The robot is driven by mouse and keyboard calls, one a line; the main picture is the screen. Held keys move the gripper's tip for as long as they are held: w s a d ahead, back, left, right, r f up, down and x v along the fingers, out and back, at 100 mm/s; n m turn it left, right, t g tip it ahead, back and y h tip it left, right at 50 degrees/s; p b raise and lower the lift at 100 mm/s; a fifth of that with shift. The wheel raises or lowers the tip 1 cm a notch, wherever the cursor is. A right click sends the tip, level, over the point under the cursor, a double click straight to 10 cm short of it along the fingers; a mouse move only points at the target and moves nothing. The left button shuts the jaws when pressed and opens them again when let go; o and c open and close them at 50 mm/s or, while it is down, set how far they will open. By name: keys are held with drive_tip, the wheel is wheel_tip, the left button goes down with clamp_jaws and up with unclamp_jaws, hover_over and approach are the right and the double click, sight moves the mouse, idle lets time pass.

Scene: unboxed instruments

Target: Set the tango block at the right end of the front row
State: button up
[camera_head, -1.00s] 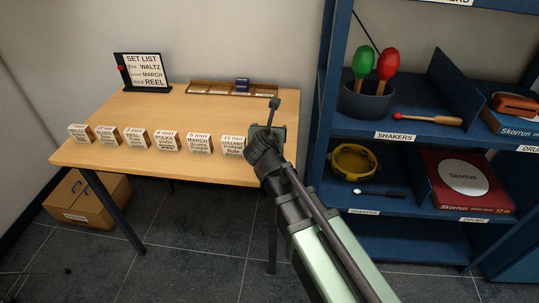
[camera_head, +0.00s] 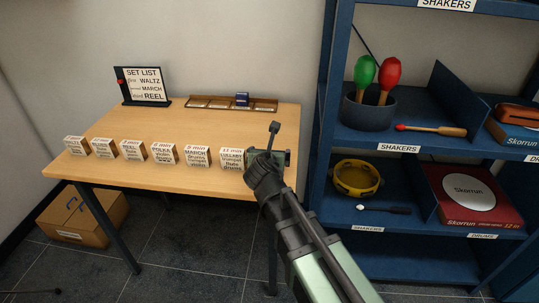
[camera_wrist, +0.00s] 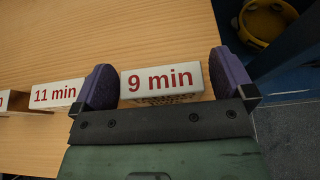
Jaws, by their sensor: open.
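In the wrist view my gripper (camera_wrist: 165,82) is open, its two purple fingers on either side of a white-topped block marked "9 min" (camera_wrist: 161,78). The block stands on the table near its right edge, at the right end of the front row. Its front lettering is mostly hidden, so I cannot read "tango" on it. The "11 min" block (camera_wrist: 54,94) stands just left of the left finger; in the head view it reads as the lullaby block (camera_head: 231,160). There my gripper (camera_head: 268,157) hides the "9 min" block.
The front row continues left along the wooden table (camera_head: 200,124) with march (camera_head: 195,156), polka (camera_head: 164,153) and several other blocks. Behind are a shallow wooden rack (camera_head: 262,105) holding a dark blue block (camera_head: 242,98) and a set list stand (camera_head: 143,86). A blue shelf (camera_head: 345,122) stands close on the right.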

drive_tip(key=shift+r+p, duration=0.3)
drive_tip(key=shift+r, duration=0.05)
drive_tip(key=p+v, duration=0.2)
drive_tip(key=v, duration=0.5)
drive_tip(key=shift+s, duration=0.25)
drive_tip(key=d+f+m+g, duration=0.1)
drive_tip(key=d+m, duration=0.1)
drive_tip(key=d+f+m+h, duration=0.1)
drive_tip(key=d+m, duration=0.1)
drive_tip(key=d+f+m+g, duration=0.1)
drive_tip(key=d+m, duration=0.1)
drive_tip(key=m, duration=0.1)
drive_tip(key=shift+s+d+g+h, duration=0.2)
drive_tip(key=shift+g+h, duration=0.1)
drive_tip(key=shift+h, duration=0.1)
drive_tip(key=s+d+f+m+g+y, duration=0.2)
drive_tip(key=s+d+f+m+g, duration=0.3)
drive_tip(key=m, duration=0.9)
drive_tip(key=s+d+f+m+g+y, duration=0.1)
drive_tip(key=s+d+f+m+g, duration=0.2)
drive_tip(key=s+d+m+g, duration=0.75)
drive_tip(key=w+a+r+m+t+p, duration=0.1)
drive_tip(key=r+t+p, duration=0.1)
drive_tip(key=r+p, duration=0.7)
drive_tip(key=w+a+r+m+t+p, duration=0.1)
drive_tip(key=w+r+m+t+p, duration=0.1)
drive_tip(key=r+p, duration=0.8)
drive_tip(key=shift+w+a, duration=0.25)
drive_tip(key=shift+t, duration=0.25)
